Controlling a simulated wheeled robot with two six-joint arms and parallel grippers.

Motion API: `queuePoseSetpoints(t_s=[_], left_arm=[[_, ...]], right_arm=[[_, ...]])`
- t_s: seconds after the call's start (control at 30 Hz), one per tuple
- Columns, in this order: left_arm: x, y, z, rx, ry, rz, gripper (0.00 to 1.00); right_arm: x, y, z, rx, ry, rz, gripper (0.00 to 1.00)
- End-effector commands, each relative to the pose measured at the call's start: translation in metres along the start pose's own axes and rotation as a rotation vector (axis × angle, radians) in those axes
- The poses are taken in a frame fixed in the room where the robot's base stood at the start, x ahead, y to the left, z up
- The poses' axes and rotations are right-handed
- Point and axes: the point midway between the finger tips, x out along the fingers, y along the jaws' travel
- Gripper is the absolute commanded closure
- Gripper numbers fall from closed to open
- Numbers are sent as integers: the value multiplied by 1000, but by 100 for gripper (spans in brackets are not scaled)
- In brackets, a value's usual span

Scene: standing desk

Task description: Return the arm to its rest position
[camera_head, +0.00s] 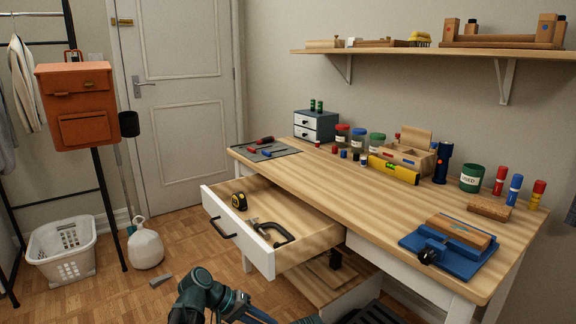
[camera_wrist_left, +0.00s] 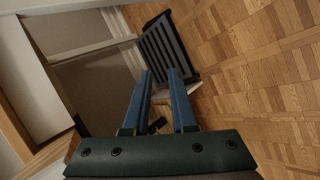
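My right gripper is in neither view.
The desk drawer (camera_head: 262,258) stands pulled out, with a yellow tape measure (camera_head: 239,201) and a clamp-like tool (camera_head: 273,232) inside. The wooden desk top (camera_head: 330,195) holds tools and jars.

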Motion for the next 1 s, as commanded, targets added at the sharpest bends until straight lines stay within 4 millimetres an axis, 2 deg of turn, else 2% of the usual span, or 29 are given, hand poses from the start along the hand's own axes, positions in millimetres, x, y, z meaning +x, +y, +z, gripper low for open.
queuePoseSetpoints(t_s=[0.03, 0.1, 0.2, 0.4, 0.57, 0.6, 0.87, 1.0], left_arm=[[11, 8, 34, 46, -54, -109, 75], [23, 4, 64, 104, -107, -259, 75], [27, -2, 96, 182, -161, -444, 75], [15, -11, 137, 315, -216, -728, 75], [-4, -13, 159, 416, -231, -922, 75], [-13, -3, 154, 409, -228, -921, 75], [-49, 36, 151, 402, -227, -914, 75], [-77, 65, 151, 400, -227, -913, 75]], right_arm=[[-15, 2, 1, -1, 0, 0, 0], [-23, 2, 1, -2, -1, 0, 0], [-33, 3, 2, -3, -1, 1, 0], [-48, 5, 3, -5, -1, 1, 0], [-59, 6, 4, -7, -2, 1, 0], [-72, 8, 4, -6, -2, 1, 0], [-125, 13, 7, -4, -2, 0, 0], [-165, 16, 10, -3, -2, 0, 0]])
